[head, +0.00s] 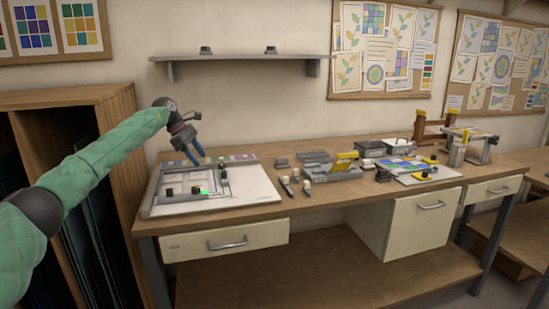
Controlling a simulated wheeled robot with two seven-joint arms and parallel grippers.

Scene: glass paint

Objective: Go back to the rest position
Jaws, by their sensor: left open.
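My left arm, in a green sleeve, reaches in from the left of the head view. My right gripper is not in view.
The wooden workbench (330,205) carries grey tools, a grey holder with a yellow part (335,170), and a coloured glass panel (405,163) on the right. A wall shelf (235,60) hangs above. A wooden cabinet (115,110) stands at the left, near my arm.

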